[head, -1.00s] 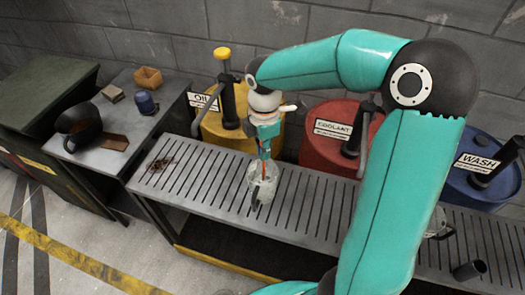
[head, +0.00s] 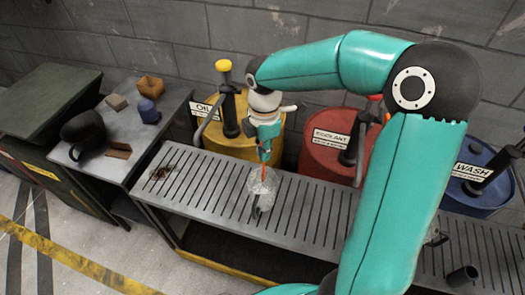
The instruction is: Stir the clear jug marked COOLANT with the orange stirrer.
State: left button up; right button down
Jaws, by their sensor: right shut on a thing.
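A clear jug (head: 262,196) stands upright on the slatted grey bench, its dark handle toward me. I cannot read any marking on it. My right gripper (head: 264,158) is above the jug, pointing down, shut on the orange stirrer (head: 263,172). The stirrer hangs roughly upright with its lower part at the jug's mouth. How deep its tip goes is hard to tell through the clear wall. My left gripper is not in view.
Behind the slatted bench (head: 185,202) stand a yellow OIL drum (head: 236,148), a red COOLANT drum (head: 325,160) and a blue WASH drum (head: 470,200), with pumps. A side table at left holds a dark pot (head: 85,132). The bench left of the jug is mostly clear.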

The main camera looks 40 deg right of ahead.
dwell(0.4)
notch_tip(320, 180, up, 5)
jog(key=p, duration=0.4)
jog(key=shift+r, duration=0.1)
dwell(0.4)
